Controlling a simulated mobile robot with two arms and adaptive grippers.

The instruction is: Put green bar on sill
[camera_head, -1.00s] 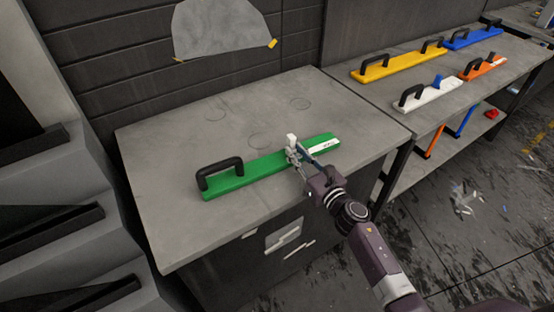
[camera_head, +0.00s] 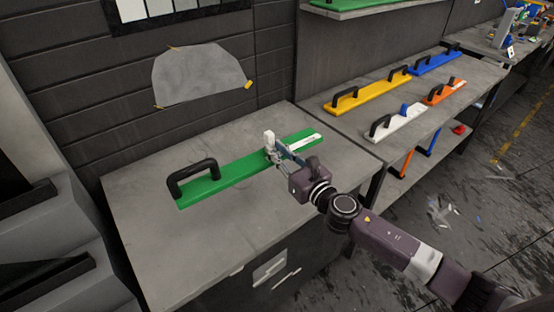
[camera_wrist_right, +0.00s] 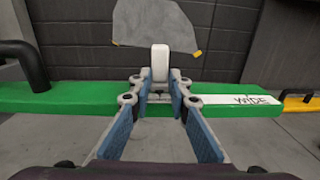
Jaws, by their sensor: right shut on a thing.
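The long green bar (camera_head: 228,179) has a black handle (camera_head: 193,177) at its left end and a white label at its right end. The label reads "WIDE" in the right wrist view, where the bar (camera_wrist_right: 75,97) spans the picture. My right gripper (camera_head: 274,153) is shut on the bar right of its middle, at an upright white piece (camera_wrist_right: 160,62) between the fingertips. The bar appears raised above the grey cabinet top (camera_head: 140,225). My left gripper is not in view. I cannot tell which surface is the sill.
A grey sheet (camera_head: 200,75) hangs on the dark wall behind. A lower bench (camera_head: 440,98) to the right holds yellow (camera_head: 368,92), blue (camera_head: 433,63), orange (camera_head: 443,92) and white (camera_head: 397,124) bars. A shelf (camera_head: 365,12) carrying something green is at the top.

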